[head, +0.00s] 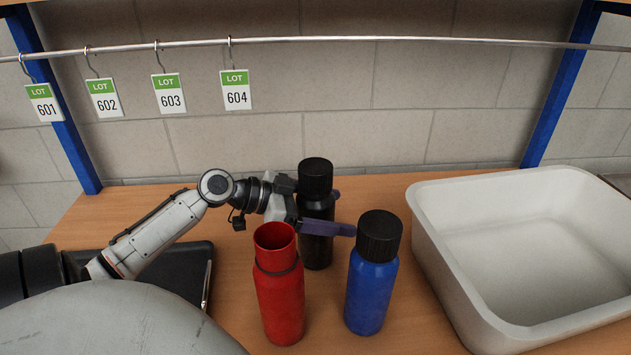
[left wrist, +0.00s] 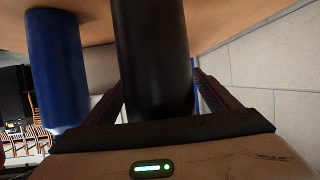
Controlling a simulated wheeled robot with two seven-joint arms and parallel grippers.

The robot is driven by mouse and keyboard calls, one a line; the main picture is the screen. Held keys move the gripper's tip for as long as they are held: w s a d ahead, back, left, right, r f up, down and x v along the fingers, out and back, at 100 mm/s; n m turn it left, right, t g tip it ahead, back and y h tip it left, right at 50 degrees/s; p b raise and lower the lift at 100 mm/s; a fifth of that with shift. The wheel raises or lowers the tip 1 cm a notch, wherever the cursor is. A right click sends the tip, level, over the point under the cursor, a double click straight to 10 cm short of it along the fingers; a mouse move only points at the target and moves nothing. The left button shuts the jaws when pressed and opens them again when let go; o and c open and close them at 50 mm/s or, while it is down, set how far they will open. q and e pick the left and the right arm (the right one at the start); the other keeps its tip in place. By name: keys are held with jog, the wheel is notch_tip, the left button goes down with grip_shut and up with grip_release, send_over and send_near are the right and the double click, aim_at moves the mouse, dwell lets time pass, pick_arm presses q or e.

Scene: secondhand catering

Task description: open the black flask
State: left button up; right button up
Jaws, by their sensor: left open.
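The black flask (head: 317,238) stands upright on the table at the back, with its ribbed black cap (head: 315,176) on. My left gripper (head: 345,212) is open around the flask's body below the cap, one finger on the near side and one on the far side. In the left wrist view the black flask (left wrist: 155,60) stands between the two spread fingers (left wrist: 160,100); its cap is not recognisable there. I cannot tell whether a finger touches it. My right gripper is not in view.
A red flask (head: 281,300) without a cap and a capped blue flask (head: 370,290) stand in front of the black one. A white tub (head: 440,255) is at the right. A black tray (head: 195,255) lies at the left. Lot tags hang from a rail (head: 400,39) behind.

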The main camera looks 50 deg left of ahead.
pick_arm(q)
jog(key=c, duration=1.4)
jog(key=shift+r, duration=0.1)
jog(key=shift+c, duration=0.2)
